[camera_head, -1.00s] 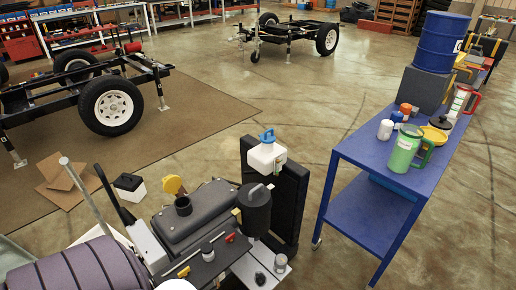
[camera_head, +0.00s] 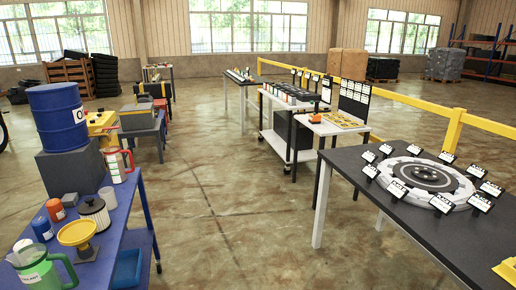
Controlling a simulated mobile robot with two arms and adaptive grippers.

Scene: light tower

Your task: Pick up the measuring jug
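Two jugs stand on the blue table (camera_head: 140,205) at the left. A clear-looking jug with a red handle and red markings (camera_head: 117,166) stands near the table's far end, beside the blue drum. A green jug with a green handle and a white label (camera_head: 38,270) stands at the near left corner, partly cut off by the picture edge. I cannot tell for certain which is the measuring jug. Neither of my grippers is in view.
A yellow funnel-like dish (camera_head: 77,234), a filter (camera_head: 95,212) and small containers crowd between the jugs. A blue drum (camera_head: 58,115) stands on a grey block behind. Open floor (camera_head: 240,215) lies right of the blue table, up to a dark table (camera_head: 390,205).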

